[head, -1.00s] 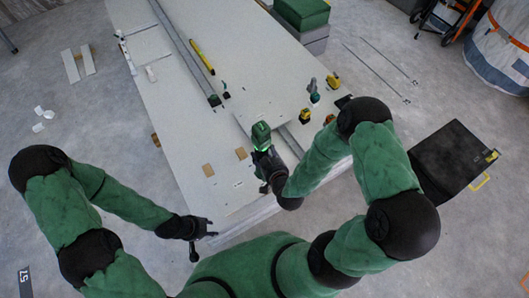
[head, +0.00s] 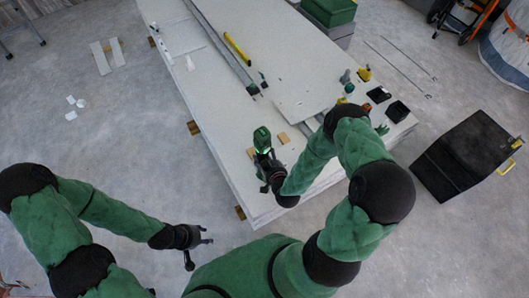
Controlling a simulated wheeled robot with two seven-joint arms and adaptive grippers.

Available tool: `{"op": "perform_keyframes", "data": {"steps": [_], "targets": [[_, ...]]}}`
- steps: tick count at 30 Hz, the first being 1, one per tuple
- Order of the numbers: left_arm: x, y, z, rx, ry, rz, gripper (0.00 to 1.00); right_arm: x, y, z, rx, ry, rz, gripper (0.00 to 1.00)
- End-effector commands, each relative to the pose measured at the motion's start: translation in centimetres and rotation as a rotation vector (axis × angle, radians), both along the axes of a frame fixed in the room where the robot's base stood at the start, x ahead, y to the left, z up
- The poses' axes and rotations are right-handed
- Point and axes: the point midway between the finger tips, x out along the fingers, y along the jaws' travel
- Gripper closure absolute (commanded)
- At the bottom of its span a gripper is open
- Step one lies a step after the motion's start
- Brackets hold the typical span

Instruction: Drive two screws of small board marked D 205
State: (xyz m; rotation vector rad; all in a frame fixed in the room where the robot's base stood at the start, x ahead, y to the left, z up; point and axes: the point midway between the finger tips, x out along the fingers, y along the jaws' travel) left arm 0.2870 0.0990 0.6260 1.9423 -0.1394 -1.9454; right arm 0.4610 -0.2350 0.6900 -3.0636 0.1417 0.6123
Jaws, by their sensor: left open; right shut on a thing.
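My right gripper (head: 268,172) is shut on a green and black power driver (head: 262,140). It holds the driver over the near part of the large pale panel stack; whether the tip touches anything is hidden. Small tan pieces (head: 284,138) lie on the panel beside the driver, one partly hidden by it. A larger pale board (head: 303,101) lies farther back, partly behind my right arm. I cannot read a D 205 mark on any board, and no screws can be made out. My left gripper (head: 199,252) is open and empty, off the panel's near left edge, above the floor.
The panel stack (head: 215,90) carries a long metal rail (head: 222,45) and a yellow tool (head: 237,48). Small tools and black trays (head: 398,111) stand at its right edge. A black case (head: 467,155) lies on the floor at right. The floor at left is mostly clear.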

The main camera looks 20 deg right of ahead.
Motion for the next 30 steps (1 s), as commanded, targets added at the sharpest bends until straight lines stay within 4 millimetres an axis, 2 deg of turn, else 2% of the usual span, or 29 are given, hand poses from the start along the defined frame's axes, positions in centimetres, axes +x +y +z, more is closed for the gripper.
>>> {"op": "perform_keyframes", "data": {"steps": [1, 6, 12, 20, 30], "targets": [[0.0, 0.0, 0.2, 0.000, 0.000, 0.000, 0.57, 0.1, -0.9, -0.9, -0.001, -0.001, -0.017, 0.95], [0.0, 0.0, 0.4, 0.000, 0.000, 0.000, 0.57, -0.2, -3.2, -3.9, -0.002, -0.001, -0.054, 0.95], [0.0, 0.0, 0.6, 0.000, 0.000, 0.000, 0.57, -0.6, -4.8, -6.2, -0.004, -0.004, -0.083, 0.95], [0.0, 0.0, 0.5, 0.000, 0.000, 0.000, 0.57, -0.9, -5.3, -7.3, -0.005, -0.005, -0.092, 0.95], [0.0, 0.0, -1.1, 0.000, 0.000, 0.000, 0.57, -0.9, -5.3, -9.2, -0.005, -0.005, -0.092, 0.95]]}}
